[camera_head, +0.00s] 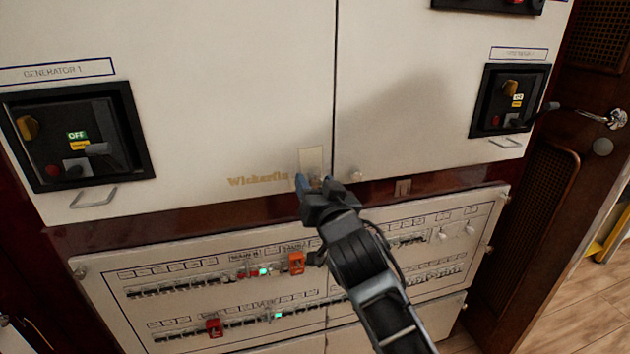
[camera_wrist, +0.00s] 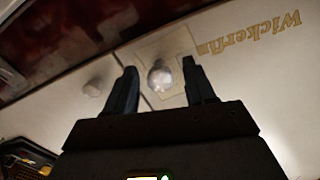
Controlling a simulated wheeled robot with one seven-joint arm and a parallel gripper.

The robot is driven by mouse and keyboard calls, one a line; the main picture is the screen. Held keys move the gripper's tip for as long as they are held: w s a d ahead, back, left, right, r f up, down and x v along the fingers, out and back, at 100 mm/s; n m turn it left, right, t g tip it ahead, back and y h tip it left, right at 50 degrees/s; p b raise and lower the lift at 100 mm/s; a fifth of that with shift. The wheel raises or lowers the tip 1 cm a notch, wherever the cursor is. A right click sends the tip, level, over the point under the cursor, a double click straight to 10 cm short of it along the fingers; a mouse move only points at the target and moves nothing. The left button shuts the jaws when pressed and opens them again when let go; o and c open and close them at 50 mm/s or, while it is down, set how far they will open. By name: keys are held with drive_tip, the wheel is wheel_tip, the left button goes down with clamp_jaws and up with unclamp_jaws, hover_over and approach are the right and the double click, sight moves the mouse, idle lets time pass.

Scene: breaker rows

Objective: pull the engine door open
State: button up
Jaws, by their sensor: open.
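Two white cabinet doors meet at a vertical seam: a left panel (camera_head: 200,90) with gold "Wickerlin" lettering and a right panel (camera_head: 400,110). No label in view reads "engine", so I cannot tell for sure which door is the engine door. A round knob (camera_wrist: 160,76) on a pale plate (camera_head: 311,160) sits at the left panel's lower right corner. My gripper (camera_head: 314,182) is open at this knob. In the wrist view the knob shows between the two fingertips (camera_wrist: 160,85), with a gap on each side. Both panels look shut.
A second round knob (camera_head: 354,173) is just right of the seam. Breaker rows (camera_head: 210,285) lie below my gripper. Black switch boxes (camera_head: 80,140) (camera_head: 508,100) stand on both panels. A brown door with a metal handle (camera_head: 603,118) is at the right.

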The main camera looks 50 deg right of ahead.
drive_tip(key=shift+w+d, duration=0.3)
drive_tip(key=shift+w, duration=0.15)
clamp_jaws()
idle(0.3)
